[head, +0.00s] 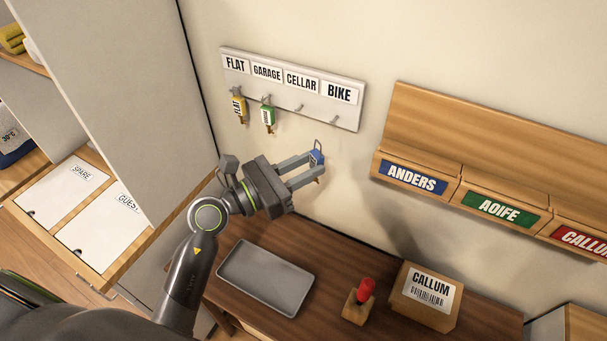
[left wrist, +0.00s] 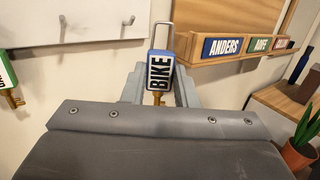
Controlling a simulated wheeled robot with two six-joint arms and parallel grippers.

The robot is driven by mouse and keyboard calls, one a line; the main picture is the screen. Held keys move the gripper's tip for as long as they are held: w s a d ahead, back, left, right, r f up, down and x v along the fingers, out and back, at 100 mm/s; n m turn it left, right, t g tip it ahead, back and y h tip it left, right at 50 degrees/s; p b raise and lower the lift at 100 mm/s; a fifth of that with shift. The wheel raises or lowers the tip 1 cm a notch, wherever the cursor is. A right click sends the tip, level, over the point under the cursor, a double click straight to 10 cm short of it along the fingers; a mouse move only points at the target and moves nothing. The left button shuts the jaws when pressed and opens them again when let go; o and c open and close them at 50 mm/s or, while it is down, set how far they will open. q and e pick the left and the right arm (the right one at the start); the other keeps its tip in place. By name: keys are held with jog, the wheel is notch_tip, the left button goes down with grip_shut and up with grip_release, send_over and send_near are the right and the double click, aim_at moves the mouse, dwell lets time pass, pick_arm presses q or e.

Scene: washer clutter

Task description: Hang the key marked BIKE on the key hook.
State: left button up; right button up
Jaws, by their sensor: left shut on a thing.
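The key marked BIKE (left wrist: 160,72) has a blue tag, a wire loop at its top and a brass key below. In the head view the blue tag (head: 316,158) is between the fingertips of my left gripper (head: 312,166). The gripper is shut on it and holds it upright, loop up. The key hook board (head: 290,92) is on the wall above, labelled FLAT, GARAGE, CELLAR and BIKE. The hook under BIKE (head: 335,120) is bare, up and right of the held key. My right gripper is not in view.
A yellow FLAT key (head: 239,108) and a green key (head: 268,116) hang on the two left hooks. The CELLAR hook (head: 299,108) is bare. A grey tray (head: 265,278), red stamp (head: 364,291) and CALLUM box (head: 427,296) are on the table below. Labelled wall bins (head: 413,178) are at right.

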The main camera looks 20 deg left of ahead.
pick_arm(q)
jog(key=shift+s+a+r, duration=0.1)
jog(key=shift+a+r, duration=0.15)
jog(key=shift+r, duration=0.4)
jog(key=shift+w+d, duration=0.1)
jog(key=shift+w, duration=0.3)
jog(key=shift+w+d, duration=0.1)
jog(key=shift+w, duration=0.2)
jog(key=w+d+f+b, duration=0.1)
jog(key=w+b, duration=0.2)
jog(key=w, duration=0.4)
jog(key=shift+d+f, duration=0.15)
jog(key=shift+f, duration=0.25)
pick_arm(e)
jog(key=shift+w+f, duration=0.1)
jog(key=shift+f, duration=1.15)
pick_arm(q)
jog(key=shift+w, duration=0.1)
